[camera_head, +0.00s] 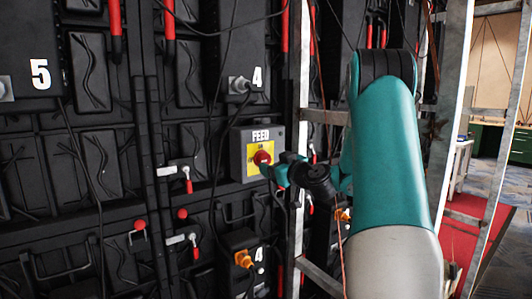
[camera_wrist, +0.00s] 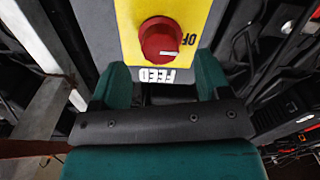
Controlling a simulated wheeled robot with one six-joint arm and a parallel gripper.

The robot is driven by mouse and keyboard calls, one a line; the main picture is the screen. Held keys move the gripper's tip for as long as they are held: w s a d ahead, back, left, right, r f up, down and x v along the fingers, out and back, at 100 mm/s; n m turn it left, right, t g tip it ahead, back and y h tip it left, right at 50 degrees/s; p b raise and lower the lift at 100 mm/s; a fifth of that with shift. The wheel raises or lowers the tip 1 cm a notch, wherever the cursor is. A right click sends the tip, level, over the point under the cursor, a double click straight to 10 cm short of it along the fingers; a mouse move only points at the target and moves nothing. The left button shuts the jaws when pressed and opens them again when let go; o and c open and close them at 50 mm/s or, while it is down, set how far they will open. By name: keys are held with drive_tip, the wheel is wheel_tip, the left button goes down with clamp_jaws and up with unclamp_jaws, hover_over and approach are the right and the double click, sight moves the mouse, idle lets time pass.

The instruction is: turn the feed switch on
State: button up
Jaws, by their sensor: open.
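The feed switch is a grey box (camera_head: 246,137) with a yellow plate (camera_head: 250,170) and a round red knob (camera_head: 262,158), on the dark panel in the head view. In the wrist view the yellow plate (camera_wrist: 129,22) appears upside down, with the red knob (camera_wrist: 161,39) facing me. A white mark on the knob lies toward the side with the partly visible OFF lettering. My gripper (camera_head: 276,172) is just in front of the switch, at its lower right. In the wrist view my gripper (camera_wrist: 162,72) is open and empty, its fingers apart on either side below the knob.
A metal frame post (camera_head: 299,110) stands close to the right of the switch. Below is another box with an orange knob (camera_head: 243,259). Black cables hang across the panel around the switch. Red-handled levers (camera_head: 188,180) sit to its left. Open floor with red carpet (camera_head: 468,240) lies at right.

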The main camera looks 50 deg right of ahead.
sight(267, 161)
drive_tip(key=shift+p+x, duration=0.8)
drive_tip(key=shift+x, duration=1.5)
drive_tip(key=shift+c, duration=0.3)
drive_tip(key=c, duration=0.9)
